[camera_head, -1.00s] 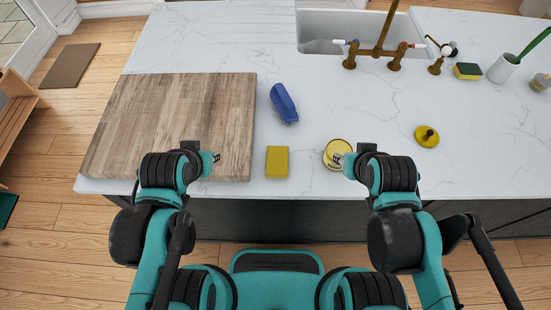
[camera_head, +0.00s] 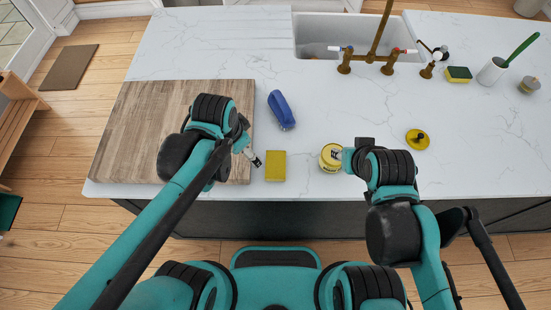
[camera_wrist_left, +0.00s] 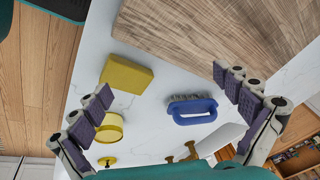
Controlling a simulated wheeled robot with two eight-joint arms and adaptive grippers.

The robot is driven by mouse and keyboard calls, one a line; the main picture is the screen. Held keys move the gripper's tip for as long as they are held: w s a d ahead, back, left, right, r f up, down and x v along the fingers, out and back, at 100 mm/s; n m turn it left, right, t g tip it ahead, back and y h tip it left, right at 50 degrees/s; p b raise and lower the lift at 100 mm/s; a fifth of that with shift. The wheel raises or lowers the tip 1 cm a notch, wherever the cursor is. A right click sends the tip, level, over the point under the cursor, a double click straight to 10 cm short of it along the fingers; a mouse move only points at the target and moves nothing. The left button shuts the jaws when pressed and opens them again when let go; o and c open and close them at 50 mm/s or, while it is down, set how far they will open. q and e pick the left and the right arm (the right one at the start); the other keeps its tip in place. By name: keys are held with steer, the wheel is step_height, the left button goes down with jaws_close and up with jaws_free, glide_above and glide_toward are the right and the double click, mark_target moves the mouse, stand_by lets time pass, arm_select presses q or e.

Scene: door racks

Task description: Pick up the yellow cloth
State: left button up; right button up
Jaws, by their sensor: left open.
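The yellow cloth (camera_head: 276,166) is a flat, block-like yellow rectangle on the white counter near its front edge, just right of the wooden board. It also shows in the left wrist view (camera_wrist_left: 126,74), between the spread fingers and nearer the left one. My left gripper (camera_head: 253,158) is open and empty, just left of the cloth by the board's right edge. It frames the view in the left wrist camera (camera_wrist_left: 162,84). My right gripper (camera_head: 346,158) is beside the yellow tin; its fingers are too hidden to judge.
The wooden board (camera_head: 150,120) fills the counter's left. A blue brush (camera_head: 281,110) lies behind the cloth. A yellow tin (camera_head: 330,158) stands to its right, a yellow lid-like disc (camera_head: 417,139) farther right. The sink (camera_head: 325,40) is at the back. Counter between is clear.

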mark_target(278, 164)
arm_select(q)
steer(key=d+m+g+p, duration=0.1)
steer(key=d+m, duration=0.1)
steer(key=d, duration=0.1)
steer(key=d+f+m+g+p, duration=0.1)
steer(key=d+m, duration=0.2)
steer(key=w+d+f+m+g+p, duration=0.1)
steer(key=d+m+p, duration=0.1)
steer(key=d+m, duration=0.1)
steer(key=shift+d+f+y, duration=0.1)
steer(key=shift+f+y, duration=0.15)
steer(key=shift+y, duration=0.15)
steer(key=shift+d+f+m, duration=0.2)
steer(key=shift+f+m, duration=0.1)
steer(key=shift+m, duration=0.1)
steer(key=f+b, duration=0.1)
steer(key=f, duration=0.2)
steer(key=f+b, duration=0.1)
steer(key=f, duration=0.3)
steer(key=shift+s+d+f, duration=0.15)
steer(key=shift+d+f, duration=0.05)
steer(key=shift+f, duration=0.1)
steer(key=c, duration=0.9)
arm_select(e)
step_height(278, 164, up, 3)
steer(key=shift+f, duration=0.2)
